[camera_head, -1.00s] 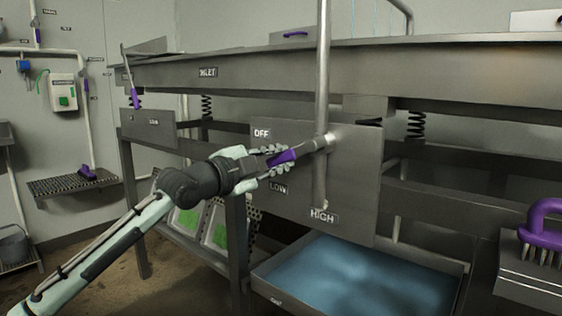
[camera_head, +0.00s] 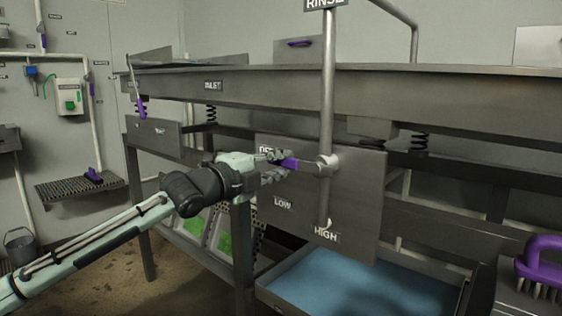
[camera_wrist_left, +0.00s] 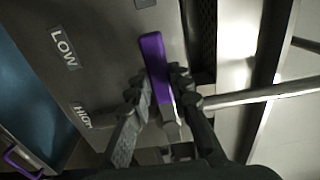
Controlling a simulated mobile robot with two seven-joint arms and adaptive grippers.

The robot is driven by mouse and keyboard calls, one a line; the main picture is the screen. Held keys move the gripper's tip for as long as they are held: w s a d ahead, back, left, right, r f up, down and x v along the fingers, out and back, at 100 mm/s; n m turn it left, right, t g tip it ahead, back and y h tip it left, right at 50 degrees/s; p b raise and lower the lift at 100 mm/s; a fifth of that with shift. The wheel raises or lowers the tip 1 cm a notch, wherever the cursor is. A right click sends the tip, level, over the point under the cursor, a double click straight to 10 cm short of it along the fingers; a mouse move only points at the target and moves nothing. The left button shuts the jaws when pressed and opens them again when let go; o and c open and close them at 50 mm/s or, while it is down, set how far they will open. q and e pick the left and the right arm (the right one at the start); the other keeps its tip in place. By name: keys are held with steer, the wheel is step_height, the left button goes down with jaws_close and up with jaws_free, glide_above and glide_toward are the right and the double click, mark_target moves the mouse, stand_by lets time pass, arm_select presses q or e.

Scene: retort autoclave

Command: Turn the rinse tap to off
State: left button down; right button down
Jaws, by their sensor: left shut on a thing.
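The rinse tap (camera_head: 327,163) is a metal body on a vertical pipe in front of a grey plate (camera_head: 350,190). Its lever has a purple grip (camera_head: 289,162) and points left, nearly level, close to the partly covered OFF label (camera_head: 265,150). The LOW label (camera_head: 283,203) and HIGH label (camera_head: 326,235) are below it. My left gripper (camera_head: 277,164) is shut on the purple grip. In the left wrist view the grip (camera_wrist_left: 153,58) lies between the fingers (camera_wrist_left: 157,88). My right gripper is not in view.
A blue-bottomed tray (camera_head: 345,280) sits below the plate. A purple-handled brush (camera_head: 541,262) stands at the right. The long metal table edge (camera_head: 440,92) runs above the plate. Another purple-handled lever (camera_head: 141,108) is at the left.

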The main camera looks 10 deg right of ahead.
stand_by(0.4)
arm_select(q)
steer(key=c, duration=1.4)
jaws_free()
steer(key=shift+o, duration=0.2)
steer(key=v, duration=1.2)
steer(key=shift+s, duration=0.1)
